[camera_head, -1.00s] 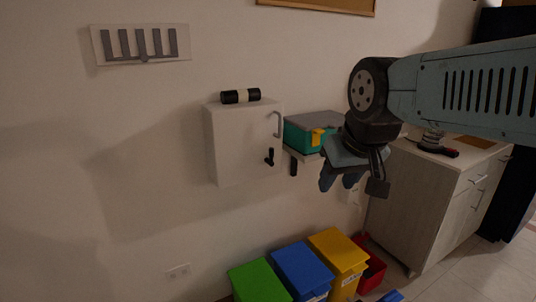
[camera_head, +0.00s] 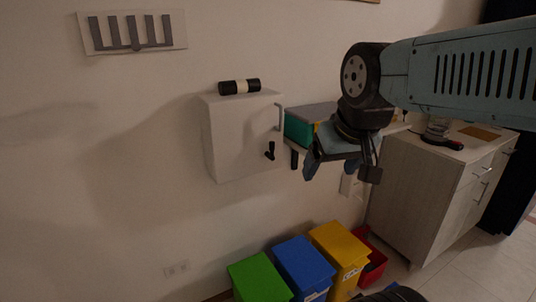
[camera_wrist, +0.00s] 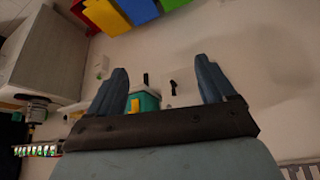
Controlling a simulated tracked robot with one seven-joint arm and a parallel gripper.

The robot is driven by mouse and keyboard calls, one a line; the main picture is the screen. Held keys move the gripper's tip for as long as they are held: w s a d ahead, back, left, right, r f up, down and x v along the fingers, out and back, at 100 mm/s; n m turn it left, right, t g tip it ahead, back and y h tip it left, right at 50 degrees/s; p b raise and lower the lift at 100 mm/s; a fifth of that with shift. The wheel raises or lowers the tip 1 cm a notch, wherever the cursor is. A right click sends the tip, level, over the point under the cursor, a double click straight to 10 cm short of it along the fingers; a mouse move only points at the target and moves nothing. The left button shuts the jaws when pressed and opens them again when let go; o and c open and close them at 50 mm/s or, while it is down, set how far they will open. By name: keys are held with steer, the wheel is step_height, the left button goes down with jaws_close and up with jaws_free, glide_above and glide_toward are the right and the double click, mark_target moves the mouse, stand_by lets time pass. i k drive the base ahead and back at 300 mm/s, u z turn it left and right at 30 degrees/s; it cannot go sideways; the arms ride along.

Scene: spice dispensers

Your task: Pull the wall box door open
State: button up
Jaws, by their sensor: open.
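The white wall box (camera_head: 238,138) hangs on the wall, its door shut. A grey bar handle (camera_head: 281,117) stands at the door's upper right edge. A black latch-like knob (camera_head: 270,151) is below it. My gripper (camera_head: 320,172) is open and empty, to the right of the box and apart from it, with its fingers pointing down in the head view. In the wrist view, upside down, the two blue fingers are wide apart, and the wall box (camera_wrist: 187,86) with its black knob (camera_wrist: 173,88) shows between them. The handle is not clear there.
A teal case (camera_head: 298,129) with a grey lid sits on a small shelf right of the box, close behind my gripper. A black and white cylinder (camera_head: 239,87) lies on the box. Green (camera_head: 259,280), blue (camera_head: 303,268) and yellow (camera_head: 340,247) bins stand below. A cabinet (camera_head: 425,200) is at right.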

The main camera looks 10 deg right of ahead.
mark_target(241, 129)
steer(key=k, duration=1.3)
steer(key=z, duration=0.35)
steer(key=i, duration=1.75)
steer(key=u, duration=0.45)
